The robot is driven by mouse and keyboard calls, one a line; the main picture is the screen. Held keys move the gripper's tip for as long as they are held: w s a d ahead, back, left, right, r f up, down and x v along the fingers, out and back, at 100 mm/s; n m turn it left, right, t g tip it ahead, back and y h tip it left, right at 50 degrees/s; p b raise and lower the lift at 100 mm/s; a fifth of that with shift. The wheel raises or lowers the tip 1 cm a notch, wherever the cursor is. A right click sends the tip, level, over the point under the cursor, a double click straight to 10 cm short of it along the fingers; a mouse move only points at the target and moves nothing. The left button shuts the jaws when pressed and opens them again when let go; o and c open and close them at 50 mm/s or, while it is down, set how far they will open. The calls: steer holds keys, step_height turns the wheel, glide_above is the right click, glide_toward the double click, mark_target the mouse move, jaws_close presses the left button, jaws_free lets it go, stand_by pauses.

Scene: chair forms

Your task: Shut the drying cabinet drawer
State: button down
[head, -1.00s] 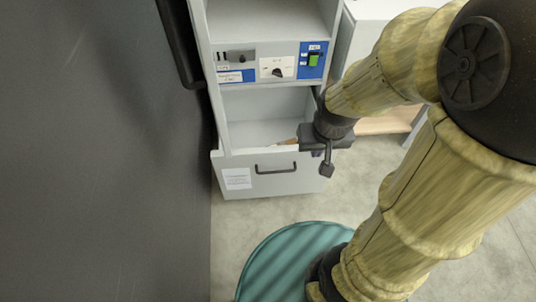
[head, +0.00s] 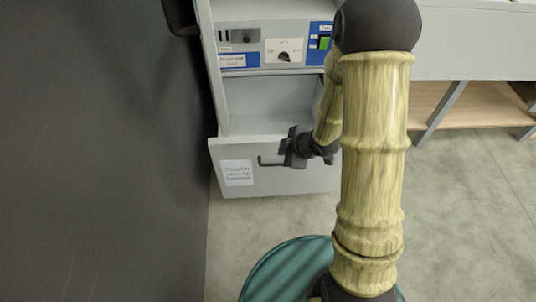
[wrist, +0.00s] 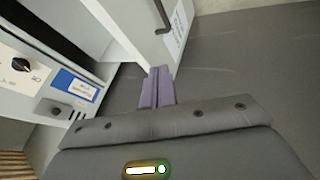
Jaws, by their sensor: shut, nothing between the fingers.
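The drying cabinet drawer (head: 225,153) is pulled open below the control panel, and its inside shows in the head view. Its front has a dark handle (head: 268,164), partly hidden by my arm, and a white paper label (head: 237,173). My gripper (head: 287,148) is at the drawer front, close to the handle and right of the label. In the wrist view, my shut, empty fingers (wrist: 157,84) point at the edge of the drawer front (wrist: 140,25), with the handle (wrist: 162,16) beyond. I cannot tell whether they touch it.
The cabinet's control panel (head: 282,57) is above the drawer. A dark wall or panel (head: 100,150) fills the left side. A round teal object (head: 285,265) is on the floor below. A bench with a wooden shelf (head: 465,105) stands at right, with open floor before it.

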steer(key=shift+a, duration=0.2)
steer(key=shift+f, duration=0.2)
steer(key=b, duration=0.4)
glide_toward(262, 147)
steer(key=f, duration=0.1)
steer(key=a+f, duration=0.1)
steer(key=w+f, duration=0.1)
steer(key=f, duration=0.1)
steer(key=shift+a, duration=0.25)
steer(key=shift+w+r, duration=0.1)
steer(key=shift+w, duration=0.5)
